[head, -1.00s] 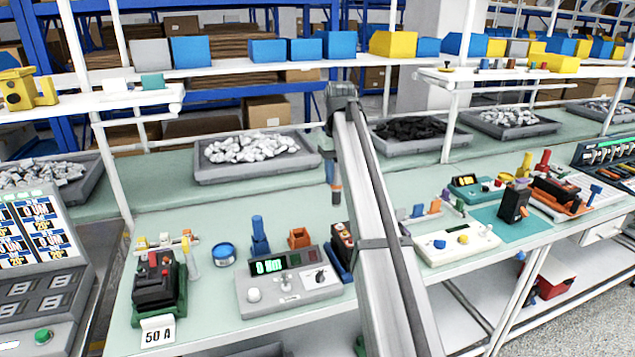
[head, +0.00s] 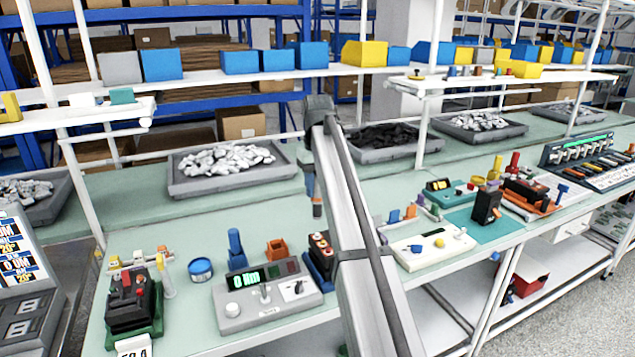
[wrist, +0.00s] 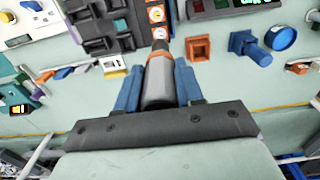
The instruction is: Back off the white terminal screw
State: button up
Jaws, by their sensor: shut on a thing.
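My gripper (wrist: 158,82) is shut on a grey screwdriver-like tool (wrist: 158,88) with an orange collar, held between its two blue fingers. In the head view my gripper (head: 312,184) hangs over the bench with the tool pointing down. In the head view the tool's end appears above the block. The tip is hidden, so contact cannot be told.
A grey test unit (head: 266,296) with a green display stands left of the block. An orange square cup (head: 277,250), a blue post (head: 236,248) and a round blue tin (head: 201,270) are close by. A cream unit (head: 432,248) stands to the right.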

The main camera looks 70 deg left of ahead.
aim_at(318, 205)
jog(key=shift+f, duration=2.55)
jog(key=shift+f, duration=0.65)
dwell(0.5)
jog(key=shift+r, duration=0.25)
dwell(0.7)
jog(key=shift+r, duration=2.85)
